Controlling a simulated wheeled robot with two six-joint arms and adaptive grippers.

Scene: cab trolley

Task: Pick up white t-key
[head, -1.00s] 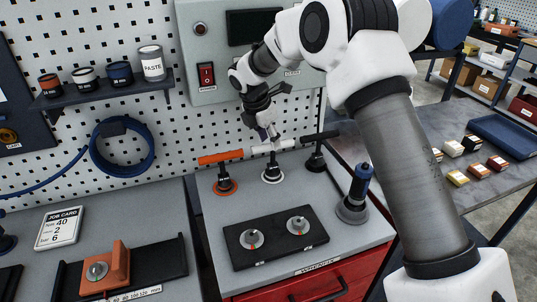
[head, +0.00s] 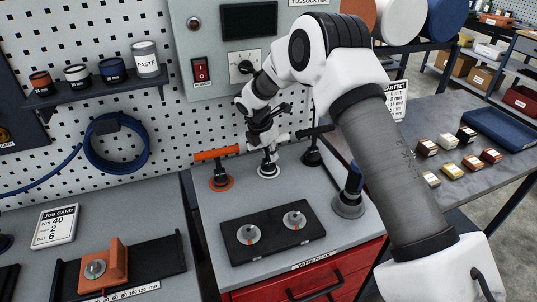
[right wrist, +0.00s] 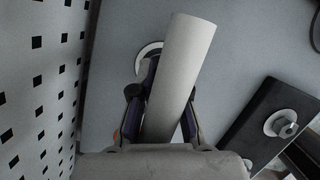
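The white t-key (head: 268,160) stands over its white ring on the grey bench top, between an orange t-key (head: 217,154) and a black t-key (head: 314,133). My right gripper (head: 266,138) is at its crossbar from above. In the right wrist view the pale crossbar (right wrist: 184,65) runs up between the two fingers (right wrist: 160,112), which lie close on both sides of it; the gripper looks shut on it. The fingertips and most of the stem are hidden behind the bar. My left gripper is not in view.
A black block with two round dials (head: 273,233) lies in front of the keys. A dark-blue-handled tool (head: 350,195) stands at right, near my right arm. The pegboard and grey control box (head: 235,75) are close behind. Bare bench lies left of the dial block.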

